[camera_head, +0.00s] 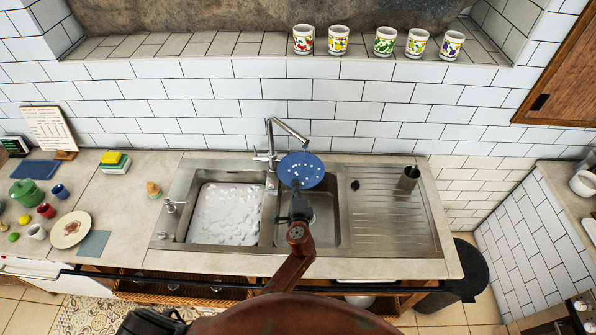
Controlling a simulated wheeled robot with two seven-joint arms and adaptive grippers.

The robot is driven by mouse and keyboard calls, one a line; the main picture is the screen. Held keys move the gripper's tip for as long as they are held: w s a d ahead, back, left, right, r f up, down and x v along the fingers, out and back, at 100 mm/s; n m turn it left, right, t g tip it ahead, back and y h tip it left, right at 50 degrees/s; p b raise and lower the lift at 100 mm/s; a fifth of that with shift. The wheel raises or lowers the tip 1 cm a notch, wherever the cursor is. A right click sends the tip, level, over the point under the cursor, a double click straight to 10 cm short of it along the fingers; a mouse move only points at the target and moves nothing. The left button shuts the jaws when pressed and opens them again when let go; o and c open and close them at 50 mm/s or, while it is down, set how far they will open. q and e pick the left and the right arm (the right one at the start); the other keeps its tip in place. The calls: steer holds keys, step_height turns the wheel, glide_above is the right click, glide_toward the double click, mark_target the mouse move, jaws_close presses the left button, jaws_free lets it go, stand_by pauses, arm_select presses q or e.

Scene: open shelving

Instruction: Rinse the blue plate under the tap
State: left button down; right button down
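The blue plate (301,168) is up over the right sink basin (322,222), near the end of the tap spout. White specks dot its face. The tap (284,137) stands behind the basins and its spout points down to the right at the plate. I see no clear stream of water. The fingertips are small and partly hidden by the plate. The left sink basin (226,238) holds white foam. My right gripper is not in view.
A ribbed drainboard (393,215) to the right is mostly clear, with a dark cup (408,178) at its back. A yellow-and-green sponge stack (114,162) and a beige plate (71,230) are on the left counter. Several patterned cups line the ledge above.

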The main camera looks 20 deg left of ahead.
arm_select(q)
steer(key=shift+a+r, duration=0.1)
steer(key=shift+a, duration=0.1)
steer(key=shift+a, duration=0.4)
steer(key=shift+s+p, duration=0.35)
steer(key=shift+s, duration=0.3)
steer(key=s+p, duration=0.1)
steer(key=s, duration=0.5)
steer(key=shift+s+a, duration=0.2)
steer(key=shift+s, duration=0.15)
stand_by(1.0)
